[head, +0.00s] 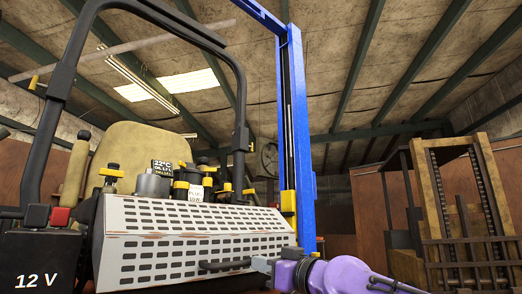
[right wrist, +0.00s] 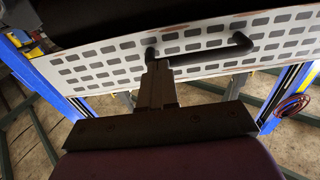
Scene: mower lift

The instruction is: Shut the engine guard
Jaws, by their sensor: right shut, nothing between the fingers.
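The engine guard (head: 190,240) is a white, slotted metal panel with worn orange edges at the front of the mower. It leans at a slant, and engine parts show above its top edge. Its dark bar handle (head: 225,265) is low on the panel. My right gripper (head: 262,264) is at the right end of this handle, its fingers closed with nothing between them. In the right wrist view, the closed fingers (right wrist: 158,72) point at the guard (right wrist: 110,62) and overlap one end of the handle (right wrist: 215,52); whether they touch it is unclear. My left gripper is out of view.
A black 12 V box (head: 40,262) is at the lower left. A black roll bar (head: 57,110) arches over the seat (head: 140,150). A blue lift post (head: 296,130) stands behind the guard's right end. A wooden-framed rack (head: 470,215) is at the far right.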

